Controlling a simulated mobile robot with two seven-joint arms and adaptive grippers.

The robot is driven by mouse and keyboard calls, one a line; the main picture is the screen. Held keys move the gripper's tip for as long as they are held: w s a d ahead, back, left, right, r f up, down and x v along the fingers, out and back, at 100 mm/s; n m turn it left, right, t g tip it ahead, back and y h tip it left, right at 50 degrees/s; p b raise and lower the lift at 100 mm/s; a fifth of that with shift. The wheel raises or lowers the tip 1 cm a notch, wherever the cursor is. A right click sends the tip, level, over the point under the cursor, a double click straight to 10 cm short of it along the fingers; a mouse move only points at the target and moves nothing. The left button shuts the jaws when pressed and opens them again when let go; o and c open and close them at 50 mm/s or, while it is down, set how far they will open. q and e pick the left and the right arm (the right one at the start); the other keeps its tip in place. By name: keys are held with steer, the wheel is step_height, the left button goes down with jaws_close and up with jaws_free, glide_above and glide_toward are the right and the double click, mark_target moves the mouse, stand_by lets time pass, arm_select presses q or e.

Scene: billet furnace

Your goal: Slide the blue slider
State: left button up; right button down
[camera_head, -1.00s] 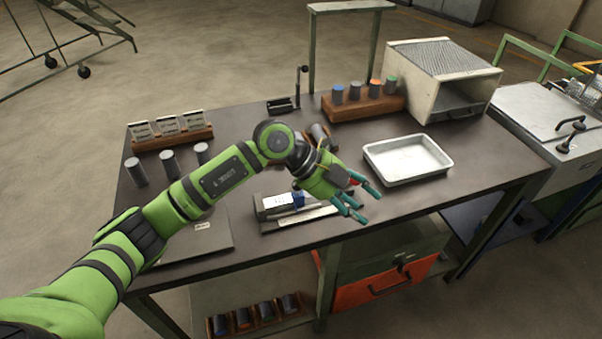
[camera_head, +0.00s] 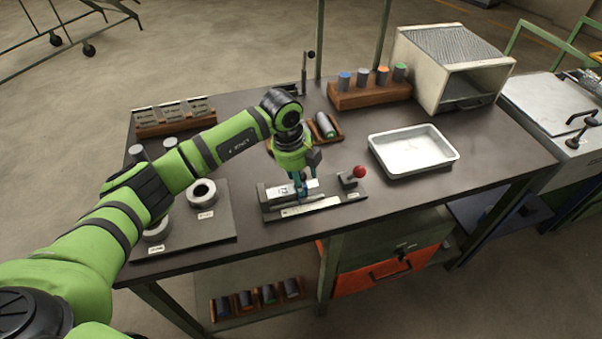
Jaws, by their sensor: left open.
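The slide fixture (camera_head: 331,209) is a flat grey plate near the front edge of the table, with a raised rail, a white label and a pale scale strip along its front. My left gripper (camera_head: 301,190) points down over the middle of this fixture, its teal fingers open at the rail. The blue slider sits there between or just behind the fingers; they hide most of it, and I cannot tell whether they touch it. A red ball knob (camera_head: 359,172) stands on a small block at the fixture's right end. My right gripper is not in view.
A white tray (camera_head: 452,159) lies to the right of the fixture. Behind are a wooden rack (camera_head: 345,98) with colour-topped cylinders and a box-shaped furnace (camera_head: 412,70). A grey plate (camera_head: 222,230) with rings lies left. The tabletop in front of the tray is clear.

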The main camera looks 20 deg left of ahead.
arm_select(q)
jaws_close()
steer(key=shift+w+d+f+b, duration=0.1)
steer(key=shift+w+d+b, duration=0.45)
steer(key=shift+d, duration=0.25)
steer(key=shift+w+d+f+b, duration=0.1)
steer(key=shift+w+d+b, duration=0.3)
steer(key=shift+d+b, duration=0.3)
steer(key=shift+d+r, duration=0.1)
steer(key=shift+r, duration=0.1)
steer(key=shift+c, duration=0.8)
jaws_free()
steer(key=shift+o, duration=0.8)
steer(key=shift+w+d, duration=0.1)
